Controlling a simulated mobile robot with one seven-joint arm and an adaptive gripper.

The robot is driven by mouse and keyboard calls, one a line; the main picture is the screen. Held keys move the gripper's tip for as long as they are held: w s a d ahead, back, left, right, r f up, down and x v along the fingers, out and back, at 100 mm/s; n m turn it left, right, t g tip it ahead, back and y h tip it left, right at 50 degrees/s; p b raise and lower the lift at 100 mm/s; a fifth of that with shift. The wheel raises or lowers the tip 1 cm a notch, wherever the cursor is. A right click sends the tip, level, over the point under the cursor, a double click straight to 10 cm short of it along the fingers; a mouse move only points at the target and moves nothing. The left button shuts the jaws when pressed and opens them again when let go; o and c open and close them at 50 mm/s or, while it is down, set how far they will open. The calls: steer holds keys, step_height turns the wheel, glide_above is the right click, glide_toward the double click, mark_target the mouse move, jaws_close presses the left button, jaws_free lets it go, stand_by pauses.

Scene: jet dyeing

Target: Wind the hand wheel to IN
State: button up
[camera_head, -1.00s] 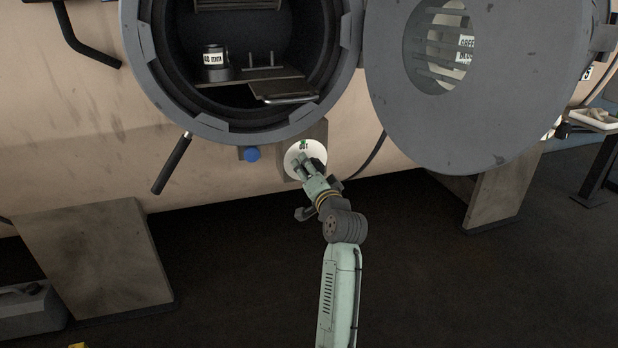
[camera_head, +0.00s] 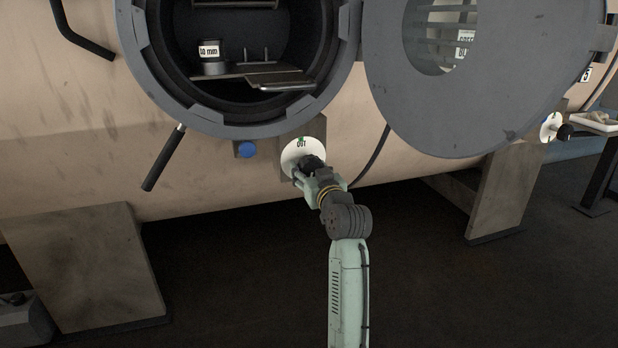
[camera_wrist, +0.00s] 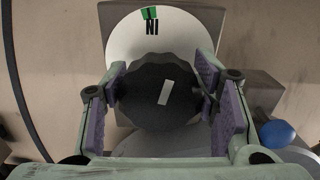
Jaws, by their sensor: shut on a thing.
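The hand wheel (camera_wrist: 150,110) is a black scalloped knob with a short pale bar on its face, standing in front of a white round dial (camera_wrist: 125,38). In the wrist view, the dial shows a green mark and the upside-down word IN above the wheel. In the head view, the dial (camera_head: 291,155) shows a green mark and OUT at its top, above the dark wheel (camera_head: 312,162). My gripper (camera_wrist: 161,80) is shut on the wheel, with purple pads at its left and right sides. In the head view, my gripper (camera_head: 314,174) partly hides the dial's lower part.
A blue knob (camera_head: 246,149) sits left of the dial, and a black-gripped lever (camera_head: 164,158) farther left. The round vessel opening (camera_head: 225,118) is above, with its open door (camera_head: 475,105) at right. Another dial (camera_head: 549,127) with a black knob is at far right.

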steer(key=n+b, duration=0.2)
steer(key=n, duration=0.3)
steer(key=shift+d+b, duration=0.15)
steer(key=shift+b, duration=0.2)
steer(key=shift+n, duration=0.3)
steer(key=o, duration=1.2)
steer(key=v, duration=1.2)
steer(key=shift+r, duration=0.1)
